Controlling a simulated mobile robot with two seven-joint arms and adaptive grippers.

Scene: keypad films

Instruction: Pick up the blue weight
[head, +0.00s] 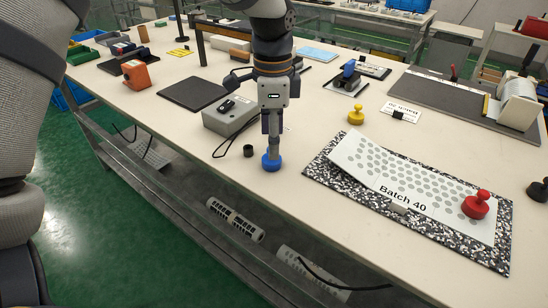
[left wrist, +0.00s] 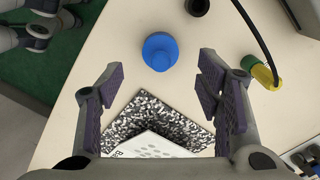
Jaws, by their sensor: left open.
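The blue weight (head: 271,163) stands on the table near its front edge, beside a small black cylinder (head: 248,151). My left gripper (head: 272,148) points down in the head view, its fingertips appearing just over the blue weight and hiding its top. In the left wrist view the fingers of my left gripper (left wrist: 165,90) are spread wide with nothing between them. The blue weight (left wrist: 160,52) shows there beyond the fingertips, slightly left of centre between them. My right gripper is not in view.
A speckled mat (head: 322,177) with a "Batch 40" sheet (head: 365,165) and a red weight (head: 476,205) lies to the right. A yellow weight (head: 356,115) stands behind it. A grey box (head: 231,115) with a black cable is close behind my gripper. The table edge is near.

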